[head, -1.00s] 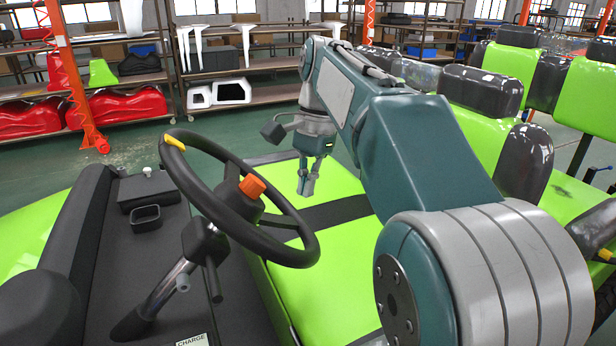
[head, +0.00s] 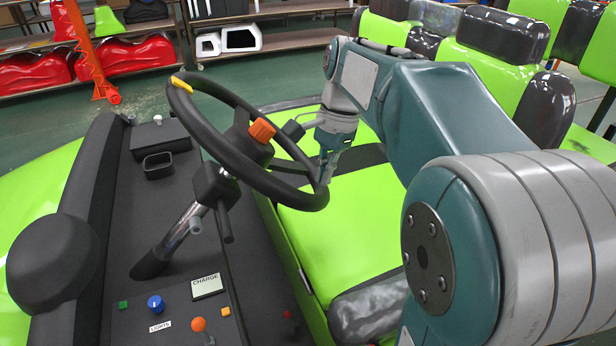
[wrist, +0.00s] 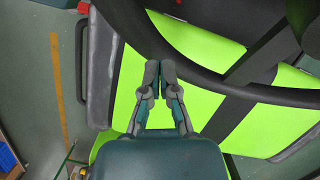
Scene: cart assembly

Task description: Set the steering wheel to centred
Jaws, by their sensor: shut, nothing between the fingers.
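The steering wheel (head: 300,199) has a black rim on a tilted column. A yellow mark (head: 181,84) sits on the rim at its far upper left in the head view, and an orange cap (head: 261,131) is at the hub. My gripper (head: 325,178) is shut and empty, close to the right part of the rim, which partly hides its fingertips. In the wrist view the shut fingertips (wrist: 160,72) lie right by the dark rim (wrist: 250,92). I cannot tell whether they touch it. The yellow mark is not visible in the wrist view.
Green seats (head: 345,205) lie below and behind my gripper. A black lever (head: 226,222) hangs below the hub. Shelves stand at the back.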

